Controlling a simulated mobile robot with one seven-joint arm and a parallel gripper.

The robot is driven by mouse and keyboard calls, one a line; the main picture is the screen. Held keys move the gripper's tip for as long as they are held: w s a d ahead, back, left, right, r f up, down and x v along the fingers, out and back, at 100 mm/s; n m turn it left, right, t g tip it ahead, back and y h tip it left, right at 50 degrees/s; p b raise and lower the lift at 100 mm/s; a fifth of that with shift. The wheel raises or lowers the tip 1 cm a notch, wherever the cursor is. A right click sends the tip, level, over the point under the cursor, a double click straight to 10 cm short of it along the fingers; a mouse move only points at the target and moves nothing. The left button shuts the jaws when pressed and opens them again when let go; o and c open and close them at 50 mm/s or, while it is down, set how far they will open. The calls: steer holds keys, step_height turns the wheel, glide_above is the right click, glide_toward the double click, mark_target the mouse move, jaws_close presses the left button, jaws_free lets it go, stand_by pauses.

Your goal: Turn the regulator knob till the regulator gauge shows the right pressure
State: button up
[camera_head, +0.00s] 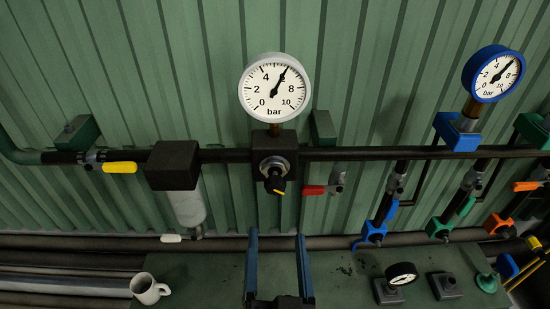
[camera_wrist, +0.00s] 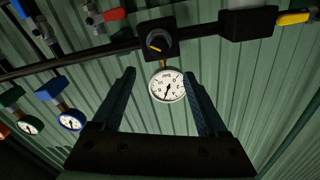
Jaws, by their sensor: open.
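The regulator gauge (camera_head: 275,88) has a white rim and a 0 to 10 bar dial. Its needle points up and right, near 6, between the 4 and the 8. Below it the black regulator knob (camera_head: 275,184) with a yellow mark sits on the front of a dark block on the pipe. In the wrist view the gauge (camera_wrist: 166,86) and knob (camera_wrist: 156,46) appear inverted, seen between and beyond the fingers. My gripper (camera_head: 277,236) is open and empty, below the knob in the head view and apart from it; its fingers also show in the wrist view (camera_wrist: 159,74).
A blue-rimmed gauge (camera_head: 493,74) is at the upper right. A yellow lever (camera_head: 119,167) and a red lever (camera_head: 314,190) flank the regulator on the dark pipe.

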mark_target(276, 190)
steer(key=w+p, duration=0.4)
steer(key=w, duration=0.8)
steer(key=shift+w+f, duration=0.1)
steer(key=shift+w, duration=0.05)
steer(key=shift+c, duration=0.2)
jaws_close()
